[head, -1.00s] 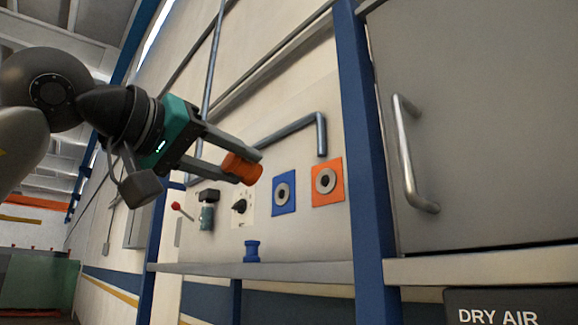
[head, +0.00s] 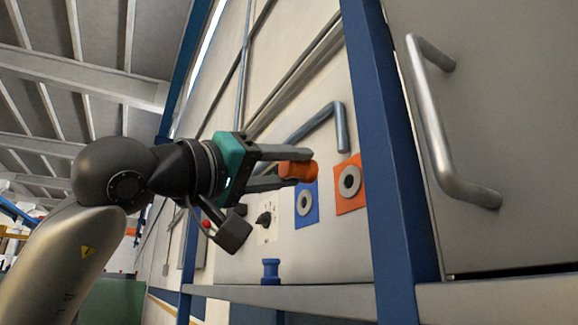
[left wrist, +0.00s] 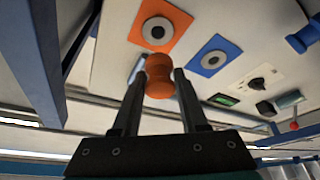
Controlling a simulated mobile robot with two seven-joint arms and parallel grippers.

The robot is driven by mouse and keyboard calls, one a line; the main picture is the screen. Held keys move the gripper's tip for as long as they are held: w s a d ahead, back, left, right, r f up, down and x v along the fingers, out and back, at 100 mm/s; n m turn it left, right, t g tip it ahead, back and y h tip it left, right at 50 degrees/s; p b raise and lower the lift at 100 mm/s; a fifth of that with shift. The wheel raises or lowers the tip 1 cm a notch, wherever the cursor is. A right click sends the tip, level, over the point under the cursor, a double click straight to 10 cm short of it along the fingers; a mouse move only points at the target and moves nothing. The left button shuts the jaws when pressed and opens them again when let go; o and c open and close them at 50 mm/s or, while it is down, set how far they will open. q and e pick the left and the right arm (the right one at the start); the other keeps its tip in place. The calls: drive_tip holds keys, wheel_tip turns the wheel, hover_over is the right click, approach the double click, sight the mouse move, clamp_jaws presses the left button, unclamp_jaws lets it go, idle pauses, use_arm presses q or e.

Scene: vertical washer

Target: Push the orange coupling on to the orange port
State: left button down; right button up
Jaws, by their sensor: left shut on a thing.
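My left gripper (head: 298,169) is shut on the orange coupling (head: 299,170). It holds the coupling up in front of the wall panel, to the left of the orange port in the head view. The orange port (head: 350,182) is an orange square plate with a grey ring. In the left wrist view the coupling (left wrist: 159,78) sits between the two fingers, just below the orange port (left wrist: 158,31) and apart from it in the picture. The gap in depth is hard to judge. My right gripper is in neither view.
A blue port (head: 304,203) is beside the orange one. A blue coupling (head: 270,270) stands on the ledge (head: 300,297) below. A dark knob (head: 264,219) is left of the ports. A blue post (head: 392,150) and a door handle (head: 440,130) are to the right.

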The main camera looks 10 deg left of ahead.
sight(314, 177)
use_arm(q)
drive_tip(key=shift+w+d, duration=0.4)
drive_tip(key=shift+d, duration=0.15)
drive_tip(key=shift+w+d+p, duration=0.45)
drive_tip(key=shift+w+d, duration=0.25)
drive_tip(key=shift+d, duration=0.3)
drive_tip(key=shift+w+d, duration=0.6)
drive_tip(key=shift+d, duration=0.15)
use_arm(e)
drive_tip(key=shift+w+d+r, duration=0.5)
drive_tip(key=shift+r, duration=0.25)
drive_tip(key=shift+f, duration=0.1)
use_arm(q)
drive_tip(key=shift+w+d+p, duration=0.25)
drive_tip(key=shift+d+p, duration=0.05)
drive_tip(key=shift+d, duration=0.15)
drive_tip(key=shift+c, duration=1.8)
unclamp_jaws()
drive_tip(key=shift+f, duration=0.1)
